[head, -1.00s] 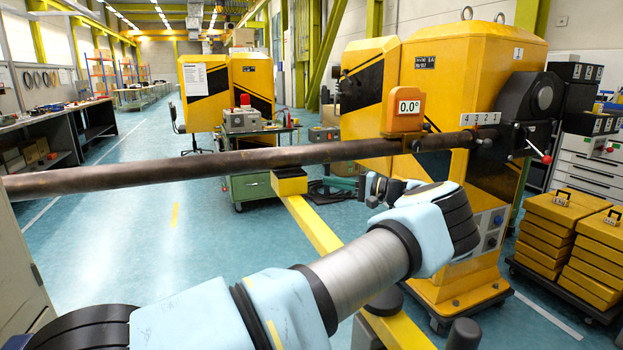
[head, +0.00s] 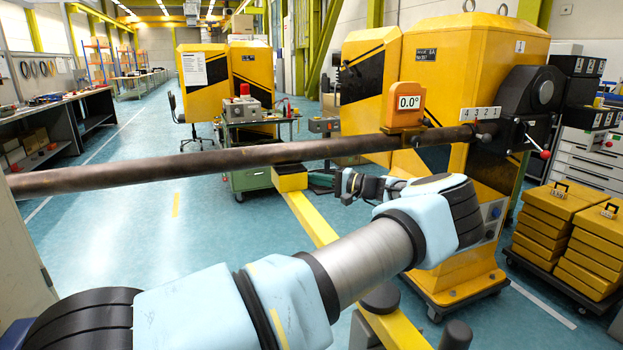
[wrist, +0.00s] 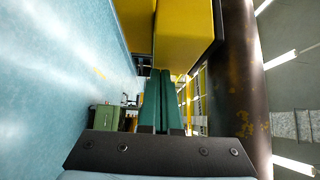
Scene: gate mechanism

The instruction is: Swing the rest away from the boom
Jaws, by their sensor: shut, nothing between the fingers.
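The boom (head: 200,161) is a long brown pipe running level across the head view, and it fills the right side of the wrist view (wrist: 242,85). The rest is a yellow floor-mounted arm (head: 315,219) with a yellow block (head: 290,181) at its end, directly under the boom. The block also shows at the top of the wrist view (wrist: 186,35). My gripper (head: 318,181) is just right of the block, below the boom. Its green fingers (wrist: 163,103) are together and empty, pointing at the block. I cannot tell whether they touch it.
A yellow machine cabinet (head: 465,75) carries the boom's pivot, with a 0.0° sign (head: 408,102) above the boom. A green trolley (head: 247,150) stands behind the boom. Yellow weight stacks (head: 550,225) stand at right. The floor left of the rest is clear.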

